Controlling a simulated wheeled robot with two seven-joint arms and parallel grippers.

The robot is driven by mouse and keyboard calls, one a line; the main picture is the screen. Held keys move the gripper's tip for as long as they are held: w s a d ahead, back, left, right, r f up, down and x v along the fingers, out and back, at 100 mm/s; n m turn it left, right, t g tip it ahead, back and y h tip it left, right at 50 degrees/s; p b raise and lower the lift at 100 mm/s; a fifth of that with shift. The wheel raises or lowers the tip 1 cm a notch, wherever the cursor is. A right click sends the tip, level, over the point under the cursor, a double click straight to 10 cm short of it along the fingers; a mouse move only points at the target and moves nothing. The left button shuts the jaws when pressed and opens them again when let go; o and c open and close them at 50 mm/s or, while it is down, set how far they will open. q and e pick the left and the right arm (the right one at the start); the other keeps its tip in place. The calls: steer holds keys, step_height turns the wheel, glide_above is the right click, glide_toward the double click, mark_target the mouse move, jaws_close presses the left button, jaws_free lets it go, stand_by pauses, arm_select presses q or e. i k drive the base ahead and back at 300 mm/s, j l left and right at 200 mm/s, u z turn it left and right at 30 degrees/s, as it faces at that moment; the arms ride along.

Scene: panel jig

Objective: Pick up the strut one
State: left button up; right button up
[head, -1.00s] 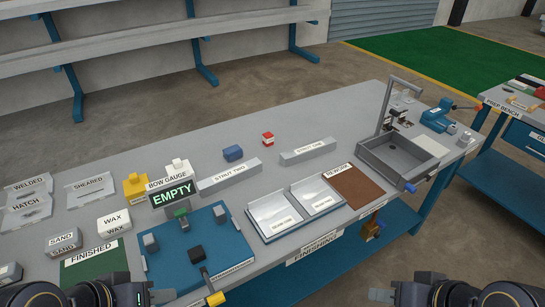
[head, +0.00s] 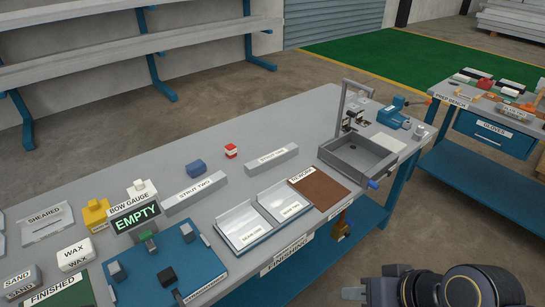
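Strut one (head: 271,158) is a long grey bar lying on the workbench toward the back, its label on the front face. A similar bar, strut two (head: 194,192), lies to its left. My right gripper (head: 372,292) is at the bottom edge, right of centre, in front of the bench and well apart from strut one. It is partly cut off by the frame, and its fingers do not show clearly. My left gripper is out of view.
A red-and-white block (head: 231,151) and a blue block (head: 196,167) lie behind the struts. Pale trays (head: 243,226), a brown rework mat (head: 319,188) and a grey sink (head: 357,157) are nearer or to the right. The blue jig (head: 194,263) stands front left.

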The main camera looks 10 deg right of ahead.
mark_target(254, 168)
steer(key=u, duration=1.15)
steer(key=l+u, duration=0.45)
steer(key=l, duration=1.2)
